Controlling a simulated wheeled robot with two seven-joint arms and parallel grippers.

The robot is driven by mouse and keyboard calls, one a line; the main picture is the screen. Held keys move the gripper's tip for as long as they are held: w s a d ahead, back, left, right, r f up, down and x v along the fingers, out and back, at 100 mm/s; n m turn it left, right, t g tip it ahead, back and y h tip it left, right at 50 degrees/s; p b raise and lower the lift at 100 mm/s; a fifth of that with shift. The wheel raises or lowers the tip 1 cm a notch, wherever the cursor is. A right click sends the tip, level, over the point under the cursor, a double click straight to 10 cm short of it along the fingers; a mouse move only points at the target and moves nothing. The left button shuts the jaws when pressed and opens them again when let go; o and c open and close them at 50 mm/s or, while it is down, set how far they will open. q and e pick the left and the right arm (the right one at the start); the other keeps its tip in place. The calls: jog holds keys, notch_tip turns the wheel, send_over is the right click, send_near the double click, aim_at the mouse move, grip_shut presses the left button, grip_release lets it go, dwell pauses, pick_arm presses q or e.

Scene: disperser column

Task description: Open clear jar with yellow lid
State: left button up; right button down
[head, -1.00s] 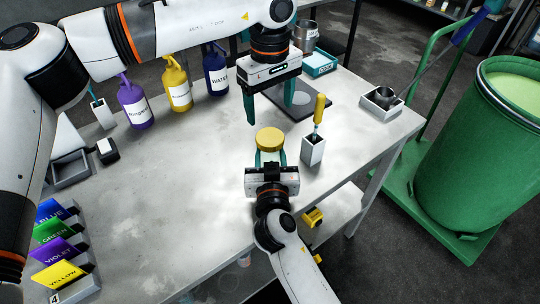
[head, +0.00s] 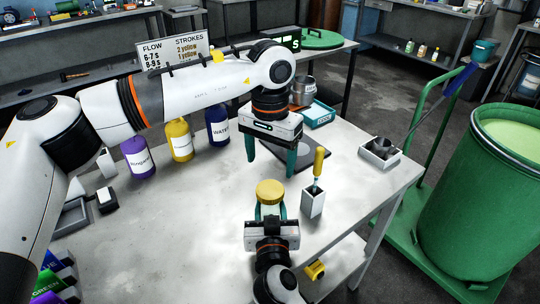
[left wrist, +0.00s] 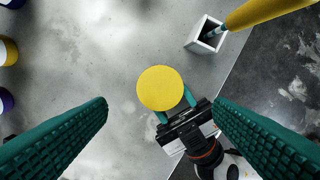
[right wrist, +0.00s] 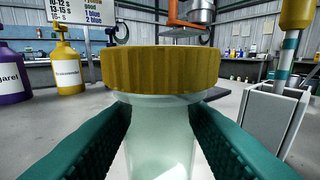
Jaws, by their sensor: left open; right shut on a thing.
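The clear jar (right wrist: 160,130) with its yellow lid (right wrist: 160,68) stands upright between the fingers of my right gripper (right wrist: 160,140), which is shut on the jar body below the lid. The lid is on the jar. The lid also shows in the head view (head: 270,192) and from above in the left wrist view (left wrist: 160,88). My left gripper (head: 271,158) is open and empty, pointing down above and slightly behind the lid. In the left wrist view its two fingers (left wrist: 162,125) are spread wide, with the lid between and below them.
A white holder (head: 313,203) with a yellow-handled tool (head: 318,162) stands just right of the jar. Violet (head: 138,158), yellow (head: 179,140) and blue (head: 217,125) bottles stand behind on the left. A dark plate (head: 303,156) lies behind. The table's left middle is clear.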

aim_at(270, 189)
pick_arm(q)
jog(key=shift+f, duration=3.95)
